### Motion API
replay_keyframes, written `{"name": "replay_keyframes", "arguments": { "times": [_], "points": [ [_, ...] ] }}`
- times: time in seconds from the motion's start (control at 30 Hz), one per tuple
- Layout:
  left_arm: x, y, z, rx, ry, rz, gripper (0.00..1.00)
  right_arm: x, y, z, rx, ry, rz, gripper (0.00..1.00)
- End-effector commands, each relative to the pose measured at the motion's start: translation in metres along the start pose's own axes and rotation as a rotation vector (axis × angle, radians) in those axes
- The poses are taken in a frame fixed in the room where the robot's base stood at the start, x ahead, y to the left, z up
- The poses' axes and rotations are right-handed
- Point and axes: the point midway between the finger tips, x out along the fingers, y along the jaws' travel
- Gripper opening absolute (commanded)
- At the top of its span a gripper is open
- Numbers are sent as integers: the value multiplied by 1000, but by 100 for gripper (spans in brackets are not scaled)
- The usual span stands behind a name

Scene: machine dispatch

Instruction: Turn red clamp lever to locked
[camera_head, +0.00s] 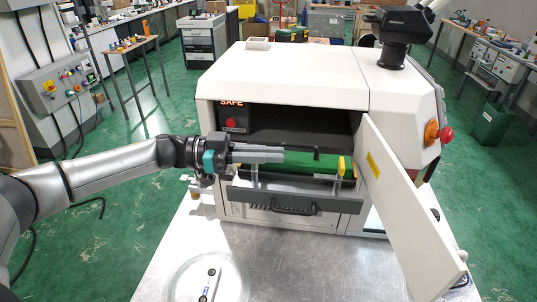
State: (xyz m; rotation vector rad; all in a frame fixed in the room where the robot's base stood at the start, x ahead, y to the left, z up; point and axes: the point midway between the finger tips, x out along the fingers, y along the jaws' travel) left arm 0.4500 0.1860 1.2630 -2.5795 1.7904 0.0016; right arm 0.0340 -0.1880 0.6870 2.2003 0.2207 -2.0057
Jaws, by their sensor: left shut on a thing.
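A white machine (290,77) stands on the metal table with its front opening uncovered. A round red part (231,124) shows on a dark panel under a "SAFE" sign at the left of the opening; I cannot tell whether it is the clamp lever. No other red lever can be made out in the opening. My left gripper (282,155) reaches in from the left, below this red part. The exact contact is hidden. My right gripper is out of view.
A white door (405,205) stands open at the right of the opening. A dark handle (295,206) is on the front below it. A red knob (446,134) sits on the machine's right side. A round clear dish (207,280) lies at the table's front left; the front middle is clear.

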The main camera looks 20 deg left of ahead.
Motion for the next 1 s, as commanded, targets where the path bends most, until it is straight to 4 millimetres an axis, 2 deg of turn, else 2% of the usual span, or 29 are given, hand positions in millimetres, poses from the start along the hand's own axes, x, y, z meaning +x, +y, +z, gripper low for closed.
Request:
{"name": "replay_keyframes", "arguments": {
  "times": [0.3, 0.8, 0.83, 1.0],
  "points": [
    [1, 3, 0, 0, 3, 104, 0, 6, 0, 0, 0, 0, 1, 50],
    [1, 5, -1, -1, 5, 122, 0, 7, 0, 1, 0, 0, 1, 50],
    [1, 5, -1, -1, 5, 122, 15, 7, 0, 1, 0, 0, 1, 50],
    [1, 4, 0, -1, 4, 121, 34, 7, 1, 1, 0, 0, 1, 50]
  ]
}}
